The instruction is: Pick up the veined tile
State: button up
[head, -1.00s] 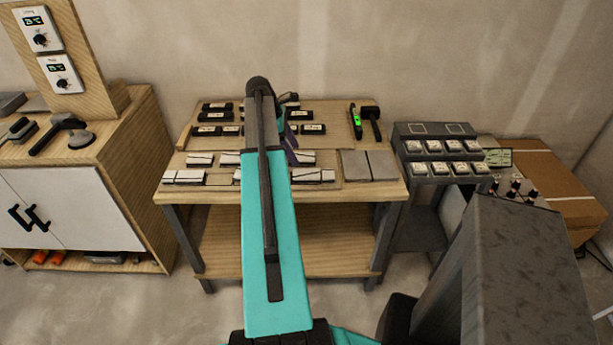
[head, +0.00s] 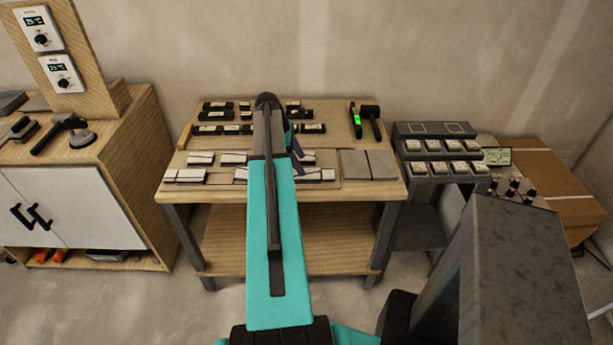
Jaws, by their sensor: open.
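Several pale tiles with dark line marks lie in two rows on the workbench, among them one at the back left (head: 201,158), one at the front left (head: 185,176) and one further right in the back row (head: 233,158). They are too small here to tell which is the veined tile. My gripper (head: 298,154) is over the right part of these rows, mostly hidden behind my turquoise arm. Only a dark, narrow part of it shows beside the arm. It is open, and no tile is seen in it. My arm also covers the middle of the rows.
Two plain grey tiles (head: 368,164) lie at the bench's right. Black labelled blocks (head: 214,117) stand in rows at the back. A green-lit level (head: 355,120) and a black mallet (head: 371,120) lie behind the grey tiles. A grey stand (head: 432,130) adjoins the bench (head: 281,196).

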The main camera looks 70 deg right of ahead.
aim_at(305, 169)
jog(key=shift+p+x, duration=0.85)
jog(key=shift+x, duration=1.7)
jog(key=shift+f+p, duration=0.2)
jog(key=shift+p, duration=0.1)
jog(key=c, duration=1.2)
jog(key=shift+r, duration=0.25)
jog(key=shift+r+b, duration=0.65)
jog(key=shift+r, duration=0.2)
jog(key=shift+a+r+b, duration=0.1)
jog(key=shift+r+b, duration=0.25)
jog(key=shift+r, duration=0.5)
jog(key=s+a+b, duration=0.2)
jog(key=s+a, duration=0.2)
jog(key=s, duration=0.3)
jog(key=s+a+r+b, duration=0.1)
jog(key=s+a+b, duration=0.1)
jog(key=s+a, duration=0.2)
jog(key=s, duration=0.3)
jog(key=shift+r, duration=0.2)
jog(key=shift+d, duration=0.1)
